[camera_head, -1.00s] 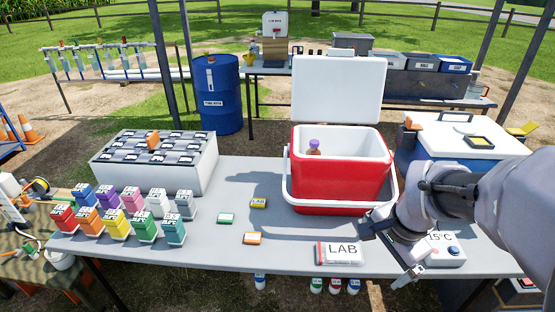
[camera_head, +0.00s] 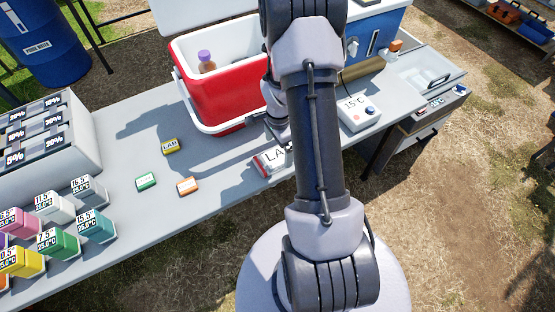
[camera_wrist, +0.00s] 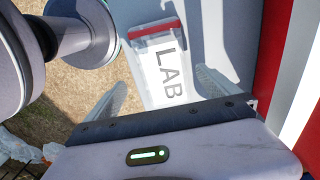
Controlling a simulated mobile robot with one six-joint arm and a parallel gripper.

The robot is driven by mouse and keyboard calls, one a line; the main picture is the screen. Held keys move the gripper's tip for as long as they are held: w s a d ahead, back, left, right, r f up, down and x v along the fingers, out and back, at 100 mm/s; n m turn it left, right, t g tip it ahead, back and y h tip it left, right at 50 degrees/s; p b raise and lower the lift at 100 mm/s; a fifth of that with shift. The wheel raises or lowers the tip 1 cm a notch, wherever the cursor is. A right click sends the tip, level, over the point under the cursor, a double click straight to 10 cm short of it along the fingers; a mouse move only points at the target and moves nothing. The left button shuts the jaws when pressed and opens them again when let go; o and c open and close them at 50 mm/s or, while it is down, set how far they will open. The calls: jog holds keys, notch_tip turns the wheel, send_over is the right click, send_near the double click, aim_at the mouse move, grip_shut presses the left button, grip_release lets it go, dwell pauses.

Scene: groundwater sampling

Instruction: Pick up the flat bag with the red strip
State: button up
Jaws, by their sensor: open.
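The flat bag (camera_head: 270,161) is white with a red strip at one end and the letters LAB. It lies on the grey table by the front edge, partly hidden by my arm. In the wrist view the bag (camera_wrist: 151,82) lies ahead, its red strip at the far end. My gripper (camera_wrist: 160,93) is open, with one finger to each side of the bag's near end in the picture. I cannot tell how high it is above the bag. In the head view my arm hides most of the gripper.
The red cooler (camera_head: 222,98) stands open behind the bag, with a purple-capped bottle (camera_head: 206,62) in it. A white 15°C box (camera_head: 358,112) is to the right. Small yellow (camera_head: 170,146), green (camera_head: 146,181) and orange (camera_head: 187,186) pieces lie left, with free table around them.

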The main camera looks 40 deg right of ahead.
aim_at(278, 156)
jog(key=f, duration=0.1)
jog(key=f+b, duration=0.1)
jog(key=f, duration=0.1)
jog(key=f+b, duration=0.1)
jog(key=f, duration=0.1)
jog(key=shift+w+d, duration=0.1)
jog(key=shift+w, duration=0.15)
jog(key=shift+r, duration=0.15)
jog(key=c, duration=1.4)
jog(key=shift+r, duration=0.1)
